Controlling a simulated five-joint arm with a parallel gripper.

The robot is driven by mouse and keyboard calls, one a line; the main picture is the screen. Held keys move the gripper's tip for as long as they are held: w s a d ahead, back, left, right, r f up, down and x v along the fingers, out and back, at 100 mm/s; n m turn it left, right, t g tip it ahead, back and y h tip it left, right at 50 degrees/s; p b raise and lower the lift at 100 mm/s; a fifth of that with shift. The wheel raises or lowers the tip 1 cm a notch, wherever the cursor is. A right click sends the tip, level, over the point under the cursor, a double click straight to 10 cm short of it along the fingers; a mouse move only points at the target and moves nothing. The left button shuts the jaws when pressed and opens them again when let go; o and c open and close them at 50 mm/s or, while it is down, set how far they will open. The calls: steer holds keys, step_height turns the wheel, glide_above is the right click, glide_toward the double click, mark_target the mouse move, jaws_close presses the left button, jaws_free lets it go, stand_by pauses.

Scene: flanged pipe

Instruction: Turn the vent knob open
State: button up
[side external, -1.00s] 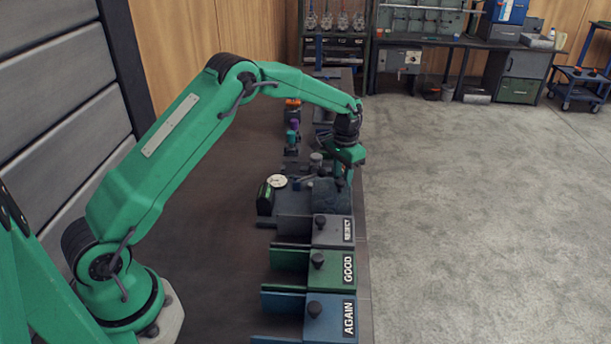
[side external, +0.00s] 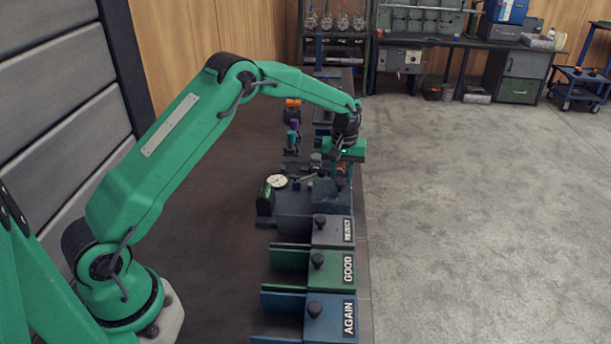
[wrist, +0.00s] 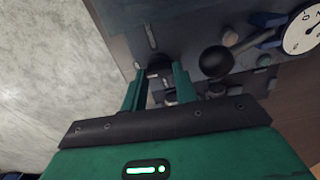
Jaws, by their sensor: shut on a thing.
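My gripper (side external: 343,178) points down over the grey fixture block (side external: 322,190) near the table's right edge. In the wrist view its two green fingers (wrist: 158,73) stand on either side of the dark vent knob (wrist: 158,66) and are shut on it. The knob's lower part and the grip contact are partly hidden. In the side view the knob is hidden by the gripper and fixture. A black ball-ended lever (wrist: 216,62) sits just right of the fingers in the wrist view. A white dial gauge (wrist: 303,28) lies further right; it also shows in the side view (side external: 276,181).
Three lidded bins stand in front of the fixture, labelled REJECT (side external: 325,231), GOOD (side external: 330,268) and AGAIN (side external: 315,325). Small coloured fittings (side external: 292,130) stand behind it. The dark table (side external: 210,230) left of the bins is clear.

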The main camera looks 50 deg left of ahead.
steer(key=shift+n, duration=0.4)
steer(key=o, duration=1)
steer(key=shift+m, duration=0.4)
